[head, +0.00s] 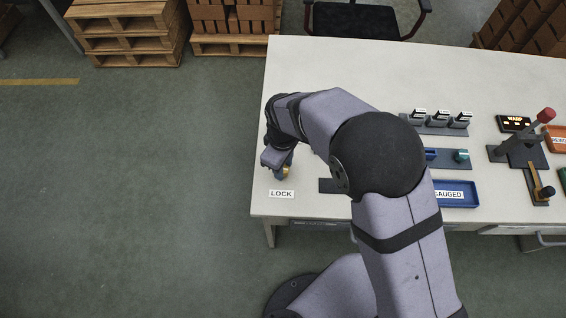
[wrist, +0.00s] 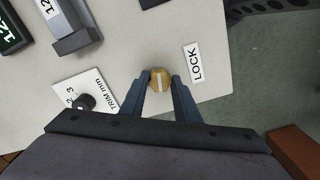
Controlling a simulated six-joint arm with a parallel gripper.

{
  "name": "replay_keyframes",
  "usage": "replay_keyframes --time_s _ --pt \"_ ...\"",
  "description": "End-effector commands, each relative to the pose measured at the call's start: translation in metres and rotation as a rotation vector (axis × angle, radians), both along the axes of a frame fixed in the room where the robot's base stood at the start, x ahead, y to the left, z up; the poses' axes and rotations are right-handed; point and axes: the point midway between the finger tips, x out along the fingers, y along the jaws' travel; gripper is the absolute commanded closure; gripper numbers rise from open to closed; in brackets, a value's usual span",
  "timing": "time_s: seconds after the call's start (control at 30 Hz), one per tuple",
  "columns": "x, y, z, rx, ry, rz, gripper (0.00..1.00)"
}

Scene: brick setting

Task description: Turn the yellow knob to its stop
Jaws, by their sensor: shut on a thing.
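The yellow knob (wrist: 160,80) shows in the wrist view between the two blue-grey fingers of my gripper (wrist: 161,84). It has a pale stripe across its top, which runs roughly up and down in that view. The fingers are shut on the knob, one on each side. In the head view my gripper (head: 283,170) points down at the left front part of the table, and only a bit of the yellow knob (head: 286,174) shows beneath it. A white LOCK label (head: 281,194) lies beside the knob, and it also shows in the wrist view (wrist: 194,63).
A TRIM mm plate with a black dial (wrist: 84,102) lies left of the knob in the wrist view. A blue GAUGED tray (head: 459,204), several switches (head: 440,122) and a red-topped lever (head: 546,115) stand further right. The table's edge is close to the knob.

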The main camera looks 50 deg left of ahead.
Motion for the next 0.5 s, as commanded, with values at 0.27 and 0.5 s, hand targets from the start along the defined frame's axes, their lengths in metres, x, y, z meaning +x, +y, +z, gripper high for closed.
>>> replay_keyframes --time_s 0.27,0.5 --pt "0.0005 0.002 0.0015 0.006 -0.001 0.128 0.94" --pt "0.0005 0.0021 0.0014 0.006 -0.001 0.166 0.94"
